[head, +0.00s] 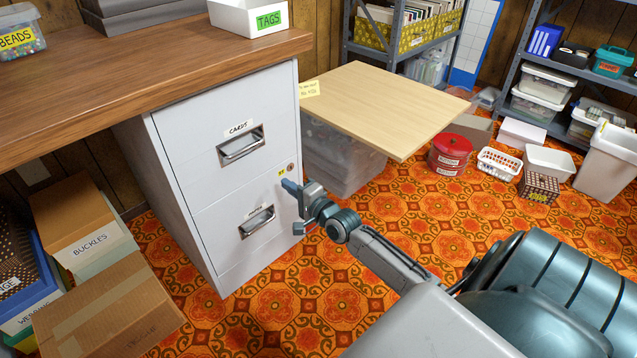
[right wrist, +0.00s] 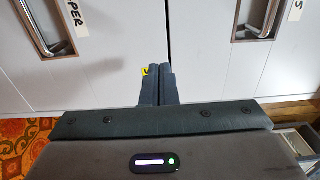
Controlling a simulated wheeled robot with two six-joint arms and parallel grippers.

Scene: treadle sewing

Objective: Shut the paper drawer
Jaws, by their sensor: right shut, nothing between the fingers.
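The white filing cabinet stands under the end of the wooden worktop. Its lower drawer, the paper drawer (head: 222,240), has a metal cup handle (head: 257,221) and looks flush, or nearly so, with the cards drawer (head: 190,140) above. In the right wrist view the paper drawer (right wrist: 110,70) with its PAPER label fills the left, and the cards drawer (right wrist: 205,50) the right. My right gripper (head: 290,187) is shut and empty at the cabinet's right front edge. Its fingertips (right wrist: 160,70) are near the seam between the drawers; contact cannot be told. My left gripper is out of view.
A pale wooden board (head: 385,105) sits right of the cabinet over a clear bin (head: 340,160). Cardboard boxes (head: 105,310) stand left of the cabinet. A red tin (head: 450,152) and white baskets (head: 500,163) lie further right. Patterned floor before the cabinet is free.

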